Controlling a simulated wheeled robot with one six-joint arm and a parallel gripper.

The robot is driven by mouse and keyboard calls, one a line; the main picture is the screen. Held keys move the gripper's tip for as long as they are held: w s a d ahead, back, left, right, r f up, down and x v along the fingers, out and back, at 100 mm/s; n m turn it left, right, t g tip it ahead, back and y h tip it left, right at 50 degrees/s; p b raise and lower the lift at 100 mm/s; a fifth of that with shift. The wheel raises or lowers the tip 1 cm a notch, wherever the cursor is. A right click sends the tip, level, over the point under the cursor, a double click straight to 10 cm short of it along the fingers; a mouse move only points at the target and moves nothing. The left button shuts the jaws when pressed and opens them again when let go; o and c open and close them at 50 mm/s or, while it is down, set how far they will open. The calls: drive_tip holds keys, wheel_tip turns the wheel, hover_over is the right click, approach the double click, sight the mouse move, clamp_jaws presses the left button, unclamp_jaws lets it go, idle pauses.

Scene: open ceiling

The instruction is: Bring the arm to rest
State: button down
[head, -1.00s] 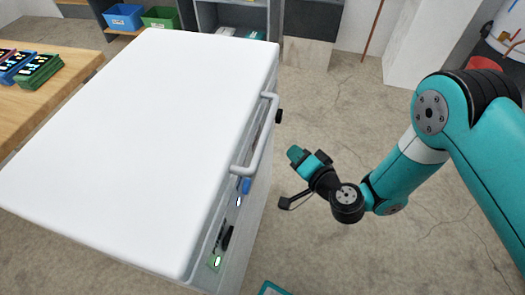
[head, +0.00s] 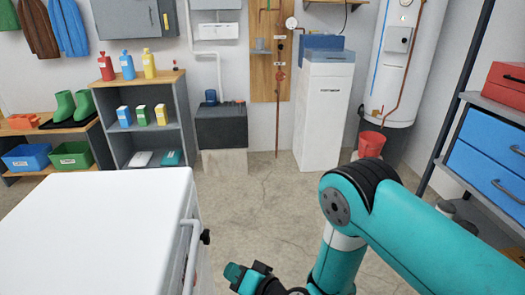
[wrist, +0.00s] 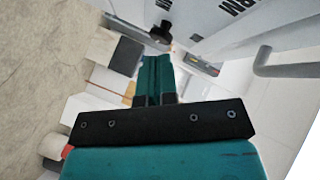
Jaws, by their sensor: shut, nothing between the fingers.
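My teal and black arm comes in from the right of the head view. My gripper (head: 234,272) is at the bottom edge of that view, just right of the white-topped cabinet (head: 95,225) and apart from its side handle (head: 192,255). In the wrist view the teal fingers (wrist: 156,75) are together with nothing between them. The cabinet's pale side and handle (wrist: 265,62) fill the right of the wrist view. The lower part of my wrist is cut off in the head view.
A shelf unit (head: 180,110) with bottles and boxes stands at the back left. A tall white unit (head: 323,110), a red bucket (head: 371,144) and a white tank (head: 398,60) are behind. A rack (head: 488,160) is at the right. Concrete floor (head: 255,205) is open between.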

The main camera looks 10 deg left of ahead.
drive_tip(key=s+d+r+n+g, duration=0.1)
drive_tip(key=d+r+n+g, duration=0.2)
drive_tip(key=r, duration=0.7)
drive_tip(key=s+d+r+n+g, duration=0.1)
drive_tip(key=r+n+g, duration=0.3)
drive_tip(key=r, duration=0.7)
drive_tip(key=s+d+r+h, duration=0.3)
drive_tip(key=s+d, duration=0.2)
drive_tip(key=d, duration=0.3)
drive_tip(key=s+d+r+h+p, duration=0.1)
drive_tip(key=s+d+r+h, duration=0.25)
drive_tip(key=d, duration=0.45)
drive_tip(key=s+d+r+h, duration=0.3)
drive_tip(key=s+d, duration=0.2)
drive_tip(key=d, duration=0.3)
wheel_tip(320, 180, up, 13)
drive_tip(key=p, duration=1.3)
drive_tip(key=shift+a+g+p, duration=0.35)
drive_tip(key=shift+g+p, duration=0.05)
drive_tip(key=shift+r, duration=0.1)
